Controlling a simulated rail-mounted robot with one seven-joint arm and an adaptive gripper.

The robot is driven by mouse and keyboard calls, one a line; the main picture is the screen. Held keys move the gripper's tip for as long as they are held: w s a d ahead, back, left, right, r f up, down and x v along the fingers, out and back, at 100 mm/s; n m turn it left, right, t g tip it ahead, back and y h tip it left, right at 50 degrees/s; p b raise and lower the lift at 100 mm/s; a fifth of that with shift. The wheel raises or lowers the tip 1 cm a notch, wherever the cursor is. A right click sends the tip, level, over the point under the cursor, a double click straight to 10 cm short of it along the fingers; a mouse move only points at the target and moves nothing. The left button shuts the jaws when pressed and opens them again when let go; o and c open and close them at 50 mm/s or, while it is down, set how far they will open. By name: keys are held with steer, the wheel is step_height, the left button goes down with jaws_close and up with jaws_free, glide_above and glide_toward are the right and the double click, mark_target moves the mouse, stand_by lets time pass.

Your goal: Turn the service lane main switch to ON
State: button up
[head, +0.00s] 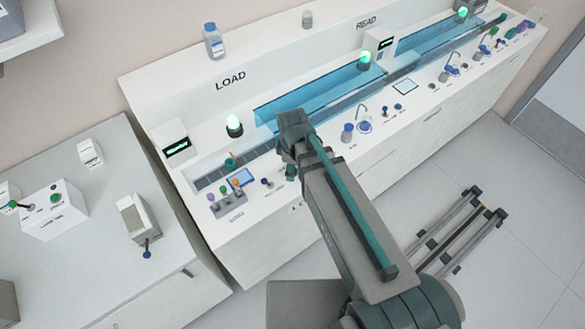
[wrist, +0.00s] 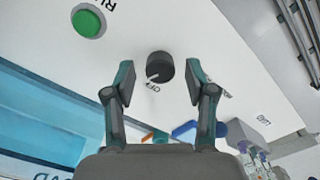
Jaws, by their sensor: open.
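The switch is a black round knob (wrist: 159,67) on a white panel in the wrist view. Its white pointer mark points toward the printed OFF label (wrist: 153,88). My gripper (wrist: 160,82) is open, with one finger on each side of the knob in the picture. A gap shows between each finger and the knob; I cannot tell how high the fingers are above the panel. In the head view my gripper (head: 290,172) is over the near part of the long white bench, and the knob is not clearly visible there.
A green button (wrist: 88,20) sits on the same panel, left of the knob. In the head view, green lamps (head: 234,126), a blue channel (head: 320,95) and small panel controls (head: 228,203) line the bench (head: 250,235). A grey side counter (head: 95,250) with boxes stands left.

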step_height(320, 180, up, 12)
steer(key=shift+f, duration=0.2)
stand_by(0.4)
